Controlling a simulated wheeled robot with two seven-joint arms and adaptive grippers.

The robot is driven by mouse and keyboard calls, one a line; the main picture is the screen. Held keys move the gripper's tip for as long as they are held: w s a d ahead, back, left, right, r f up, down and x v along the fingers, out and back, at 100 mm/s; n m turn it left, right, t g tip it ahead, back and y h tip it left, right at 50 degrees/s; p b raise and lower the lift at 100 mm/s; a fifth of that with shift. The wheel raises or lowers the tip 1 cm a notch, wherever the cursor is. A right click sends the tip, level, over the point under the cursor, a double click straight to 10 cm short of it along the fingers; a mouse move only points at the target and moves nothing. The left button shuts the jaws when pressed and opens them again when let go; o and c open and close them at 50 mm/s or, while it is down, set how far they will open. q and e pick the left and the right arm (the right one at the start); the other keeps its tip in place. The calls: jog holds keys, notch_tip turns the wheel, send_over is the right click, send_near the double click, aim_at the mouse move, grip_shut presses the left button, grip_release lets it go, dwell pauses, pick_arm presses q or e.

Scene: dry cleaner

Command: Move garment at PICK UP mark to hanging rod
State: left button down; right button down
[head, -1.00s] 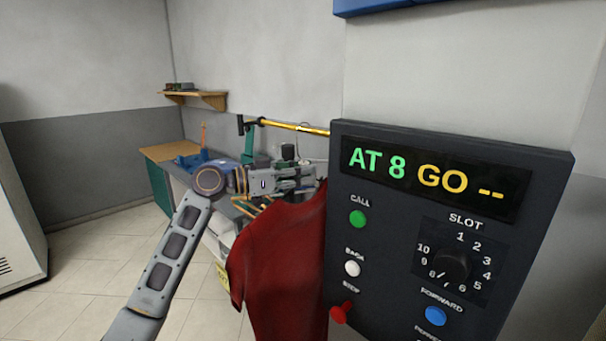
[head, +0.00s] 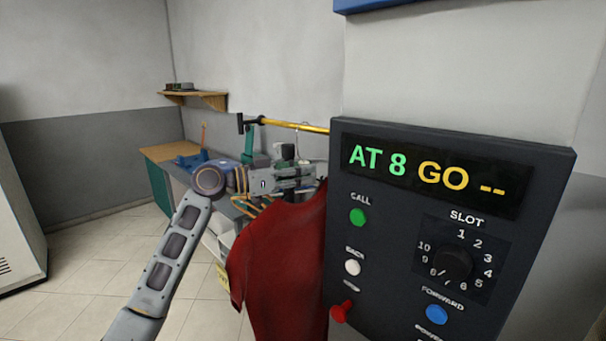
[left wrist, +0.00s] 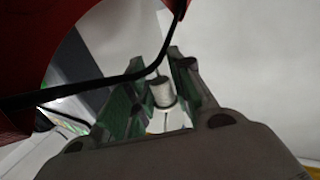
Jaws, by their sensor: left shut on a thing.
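The red garment (head: 282,265) hangs below my left gripper (head: 308,178), partly behind the control box. The gripper is shut on the garment's hanger near its top. A thin hook shows just above the fingers, close below the yellow hanging rod (head: 288,124); I cannot tell whether it touches the rod. In the left wrist view the fingers (left wrist: 160,92) close around a small pale cylinder, with the dark hanger bar (left wrist: 100,82) crossing in front and red cloth (left wrist: 18,55) at upper left. The PICK UP mark is not in view. My right gripper is not in view.
The dark control box (head: 400,235) fills the right, reading "AT 8 GO --", and hides the rod's right part. A workbench (head: 160,152) with blue items stands behind my left arm. A small wall shelf (head: 195,98) is above. Tiled floor at left is clear.

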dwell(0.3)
pick_arm(q)
jog(key=c, duration=1.2)
grip_release()
jog(key=shift+o, duration=0.2)
jog(key=shift+a, duration=0.1)
jog(key=v, duration=1.1)
jog(key=shift+s+a, duration=0.2)
jog(key=shift+a, duration=0.15)
